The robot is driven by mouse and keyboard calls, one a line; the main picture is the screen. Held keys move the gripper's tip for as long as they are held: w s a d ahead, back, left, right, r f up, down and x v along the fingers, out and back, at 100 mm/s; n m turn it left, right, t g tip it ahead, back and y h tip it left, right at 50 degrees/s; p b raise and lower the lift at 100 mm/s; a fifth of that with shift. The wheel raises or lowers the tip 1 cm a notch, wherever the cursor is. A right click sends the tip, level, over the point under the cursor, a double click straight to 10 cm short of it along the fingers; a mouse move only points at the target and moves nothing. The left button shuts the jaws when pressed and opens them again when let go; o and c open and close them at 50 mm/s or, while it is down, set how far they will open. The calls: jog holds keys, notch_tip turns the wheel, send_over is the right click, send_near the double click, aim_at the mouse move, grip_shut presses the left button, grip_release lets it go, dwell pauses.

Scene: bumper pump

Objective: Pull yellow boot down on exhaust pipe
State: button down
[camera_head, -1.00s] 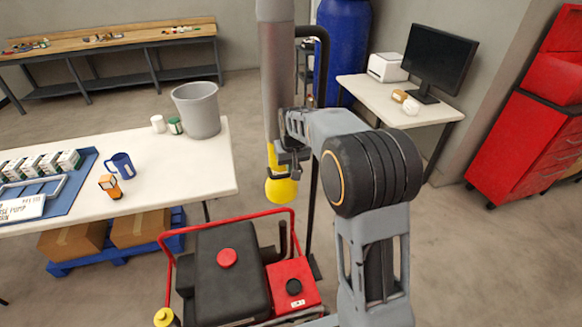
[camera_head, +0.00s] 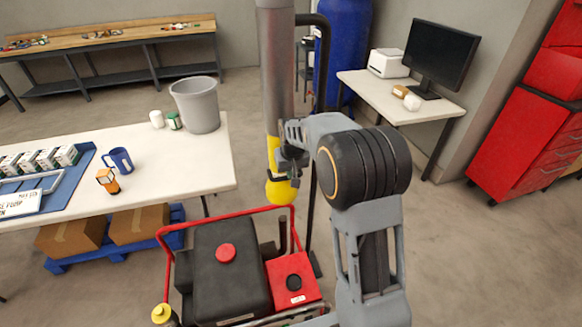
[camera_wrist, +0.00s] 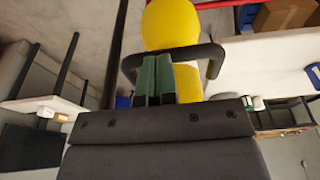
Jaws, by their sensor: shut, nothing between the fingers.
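The yellow boot (camera_head: 281,191) hangs at the lower end of a thick grey hose (camera_head: 276,65). Its round bottom is above a dark upright pipe (camera_head: 283,234) on the red-framed machine; a gap shows between them. My gripper (camera_head: 287,172) is beside the boot's upper part, at its right side. In the wrist view, the boot (camera_wrist: 170,25) stands behind a black bar handle (camera_wrist: 185,52). My green-padded fingers (camera_wrist: 155,75) are shut together, empty, close to the handle; I cannot tell whether they touch it. The arm hides part of the boot.
The machine (camera_head: 232,270) with its red tube frame is below the boot. A white table (camera_head: 190,165) with a grey bucket (camera_head: 195,105) stands left. A desk (camera_head: 430,110) with a monitor is behind right, and a red cabinet (camera_head: 530,150) at far right. Open floor lies between.

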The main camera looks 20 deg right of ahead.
notch_tip(320, 180, down, 20)
jog(key=b, duration=1.1)
jog(key=shift+f+b, duration=0.25)
jog(key=shift+b, duration=0.1)
jog(key=shift+s, duration=0.15)
notch_tip(320, 180, up, 14)
jog(key=s+p, duration=0.2)
jog(key=shift+s+r+p, duration=0.15)
jog(key=shift+s+p, duration=0.05)
jog(key=shift+p, duration=0.2)
